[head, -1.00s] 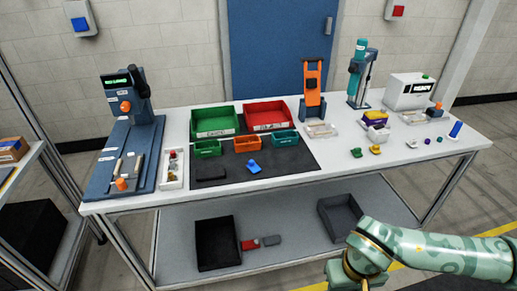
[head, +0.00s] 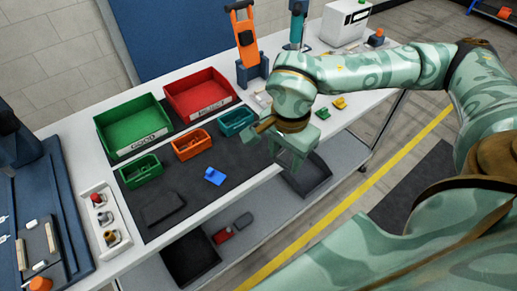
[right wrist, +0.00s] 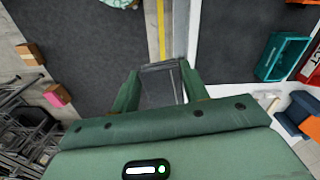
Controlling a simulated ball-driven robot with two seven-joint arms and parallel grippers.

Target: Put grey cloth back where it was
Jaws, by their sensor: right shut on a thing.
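My right gripper (head: 290,165) hangs over the front edge of the table, pointing down. In the right wrist view its two fingers (right wrist: 158,72) are apart, with a grey shape between them. I cannot tell whether this shape is the grey cloth or the bin below. A small flat grey item (head: 243,219) lies on the lower shelf beside a red one (head: 223,235). A dark grey flat piece (head: 163,207) lies on the black mat. I cannot tell whether either is cloth. My left gripper is out of view.
A green bin (head: 133,145) and a red bin (head: 207,108) stand behind small green, orange and teal bins. A blue part (head: 214,176) lies on the mat. Dark bins (head: 190,258) (head: 318,188) stand on the lower shelf. The mat's front right is clear.

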